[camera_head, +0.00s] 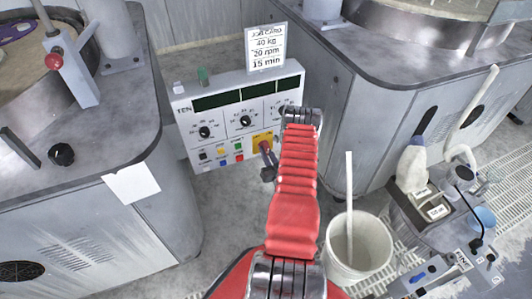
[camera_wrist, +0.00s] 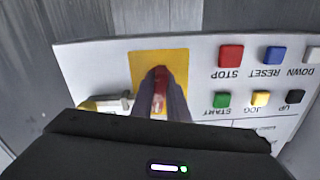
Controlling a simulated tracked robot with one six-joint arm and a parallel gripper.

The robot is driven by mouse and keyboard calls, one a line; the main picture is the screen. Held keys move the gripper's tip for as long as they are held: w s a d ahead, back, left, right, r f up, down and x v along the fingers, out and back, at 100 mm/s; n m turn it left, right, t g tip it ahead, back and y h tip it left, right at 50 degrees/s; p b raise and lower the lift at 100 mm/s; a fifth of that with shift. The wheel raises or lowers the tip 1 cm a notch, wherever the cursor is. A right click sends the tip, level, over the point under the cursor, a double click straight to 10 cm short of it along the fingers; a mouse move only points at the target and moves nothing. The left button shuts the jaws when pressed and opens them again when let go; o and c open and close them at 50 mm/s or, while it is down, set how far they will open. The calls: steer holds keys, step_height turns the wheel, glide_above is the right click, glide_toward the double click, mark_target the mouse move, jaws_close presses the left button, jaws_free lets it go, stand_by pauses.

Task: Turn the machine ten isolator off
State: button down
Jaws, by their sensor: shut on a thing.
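The control panel marked TEN (camera_head: 217,103) stands between two platen machines. Its isolator has a yellow plate (camera_head: 261,135) at the lower right; the plate (camera_wrist: 143,57) also shows in the wrist view, where the panel appears upside down. The red isolator handle (camera_wrist: 160,86) lies between my fingers, pointing along the picture's vertical. My gripper (camera_head: 266,149) is at the isolator and shut on this handle; its fingers (camera_wrist: 160,98) show in the wrist view. My red arm hides the panel's right edge, and the fingers hide part of the handle and any position marks.
STOP (camera_wrist: 230,56), START (camera_wrist: 221,99) and other buttons sit close beside the isolator. A job card (camera_head: 265,47) stands on the panel. A white bucket (camera_head: 358,246) with a stick is right of my arm. A cluttered cart (camera_head: 440,205) is farther right.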

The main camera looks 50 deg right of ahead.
steer(key=n, duration=0.5)
steer(key=shift+s+d+f+n, duration=0.1)
steer(key=shift+s+d+n, duration=0.15)
steer(key=shift+n, duration=0.05)
steer(key=n, duration=0.5)
steer(key=shift+s+d+n, duration=0.1)
steer(key=shift+n, duration=0.2)
steer(key=c, duration=1.7)
jaws_free()
steer(key=shift+r, duration=0.2)
steer(key=v, duration=1.3)
steer(key=shift+s+a+f, duration=0.1)
steer(key=shift+s+a, duration=0.1)
steer(key=shift+s, duration=0.1)
